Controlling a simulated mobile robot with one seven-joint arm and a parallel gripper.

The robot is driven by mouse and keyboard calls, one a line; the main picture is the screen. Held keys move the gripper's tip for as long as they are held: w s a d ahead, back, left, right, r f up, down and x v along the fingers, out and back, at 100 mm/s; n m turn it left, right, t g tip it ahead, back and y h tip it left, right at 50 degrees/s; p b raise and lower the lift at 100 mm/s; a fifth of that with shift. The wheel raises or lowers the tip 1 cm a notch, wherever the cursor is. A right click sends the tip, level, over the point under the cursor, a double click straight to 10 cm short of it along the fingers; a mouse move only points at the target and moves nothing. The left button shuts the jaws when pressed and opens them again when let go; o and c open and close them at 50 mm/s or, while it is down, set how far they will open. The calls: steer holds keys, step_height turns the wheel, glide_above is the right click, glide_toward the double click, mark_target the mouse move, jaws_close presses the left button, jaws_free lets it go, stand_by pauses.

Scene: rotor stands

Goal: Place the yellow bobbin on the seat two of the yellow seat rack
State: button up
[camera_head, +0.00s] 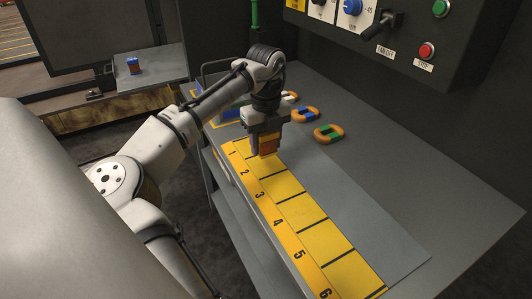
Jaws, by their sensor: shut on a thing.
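The yellow seat rack (312,237) is a long flat strip on the grey bench, numbered 1 to 6 along its left edge. Number 1 is at the far end and 6 at the near end. My gripper (266,150) points down over the far end of the rack, around seats one and two. It is shut on an orange-brown piece, the bobbin (270,145), mostly covered by the fingers. Its coloured band is hidden. I cannot tell whether it touches the rack. The seat two area (265,168) shows bare yellow just in front of the gripper.
A blue-banded bobbin (305,114) and a green-banded bobbin (329,133) lie right of my gripper. Another is partly hidden behind it. A control panel (405,35) overhangs the back. The bench (400,170) is clear right of the rack.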

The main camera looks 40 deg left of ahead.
mark_target(266, 154)
steer(key=shift+f, duration=2)
steer(key=shift+f, duration=0.2)
steer(key=o, duration=1.2)
steer(key=shift+c, duration=0.2)
steer(key=shift+r, duration=0.1)
step_height(266, 154, up, 12)
steer(key=shift+r, duration=0.1)
